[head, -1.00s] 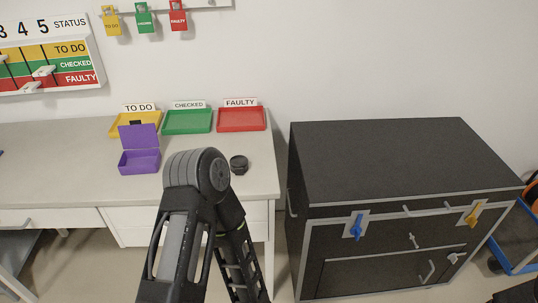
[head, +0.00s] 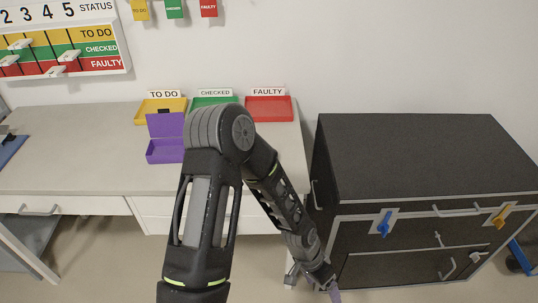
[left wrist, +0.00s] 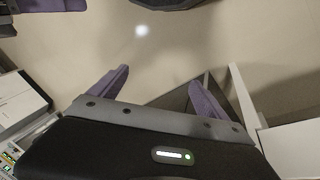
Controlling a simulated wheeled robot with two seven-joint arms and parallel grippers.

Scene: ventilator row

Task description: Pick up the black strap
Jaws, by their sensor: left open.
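The black strap is not visible now. A small dark coiled item lay on the desk in the earlier head view, and my left arm now covers that part of the desk. My left gripper shows at the lower middle of the head view (head: 329,285), low in front of the dark cabinet's left side. In the left wrist view (left wrist: 158,92) its two purple fingers are spread apart with nothing between them, above pale floor.
The desk (head: 75,150) holds yellow (head: 141,116), green (head: 200,103) and red (head: 269,109) trays and an open purple box (head: 164,152). A small dark item (head: 163,111) is at the yellow tray. The dark cabinet (head: 415,155) stands right, with blue (head: 384,224) and yellow (head: 501,217) handles.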

